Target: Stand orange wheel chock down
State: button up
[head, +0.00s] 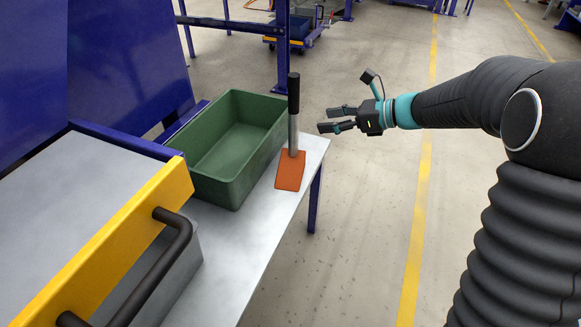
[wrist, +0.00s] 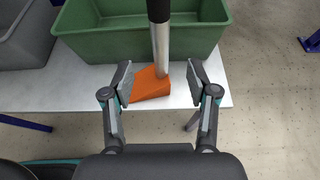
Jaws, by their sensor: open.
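The orange wheel chock (head: 290,171) stands on the metal table, with an upright grey metal handle (head: 293,130) that has a black grip at its top. In the wrist view the orange chock (wrist: 149,84) rests on the table top between and beyond the fingers, and its handle (wrist: 160,48) rises in front of the green bin. My gripper (head: 337,118) is open and empty, to the right of the handle and apart from it in the head view. In the wrist view my gripper (wrist: 160,84) has its two fingers spread to either side of the handle's line.
A green bin (head: 205,160) stands on the table (head: 245,232) directly behind and left of the chock. A box with a yellow edge (head: 120,240) and black handle is at the front left. Blue panels stand at the back left. The floor to the right is clear.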

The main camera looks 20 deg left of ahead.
aim_at(294, 122)
jog(key=shift+r+x, duration=0.1)
jog(key=shift+x, duration=2.5)
jog(key=shift+r+x, duration=0.15)
jog(key=shift+x, duration=2.45)
grip_shut()
